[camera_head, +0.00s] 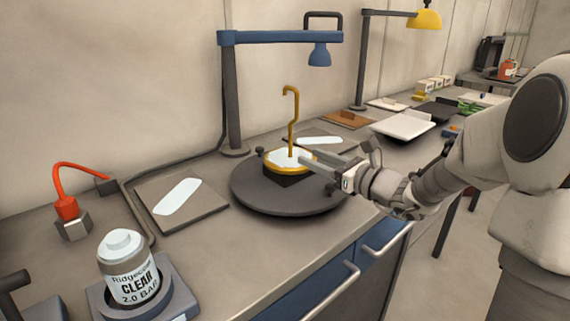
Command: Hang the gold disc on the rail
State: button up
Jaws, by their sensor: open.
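The gold disc (270,168) has a pale top and a gold rim. A gold rod with a hooked upper end (292,115) stands upright from its middle. The disc sits on a dark block (289,182) on a round dark grey platform (254,196). My gripper (312,162) is open, at the disc's right side with its fingers pointing left; I cannot tell whether they touch it. No part is clearly a rail; a blue horizontal beam (275,38) on a dark post passes above and behind the hook, which hangs on nothing.
A blue lamp head (319,55) hangs from the beam's right end. A grey plate (181,207) lies left of the platform. A white canister (127,265) stands at the front left, an orange-red cable plug (66,207) behind it. A white tray (403,125) lies farther back.

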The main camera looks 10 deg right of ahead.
aim_at(293, 158)
jog(key=shift+w+d+f+m+t, duration=0.15)
jog(key=shift+w+d+m+t, duration=0.2)
jog(key=shift+d+m, duration=0.25)
jog(key=shift+b+x, duration=0.75)
jog(key=shift+x, duration=3.7)
jog(key=shift+f, duration=0.15)
grip_shut()
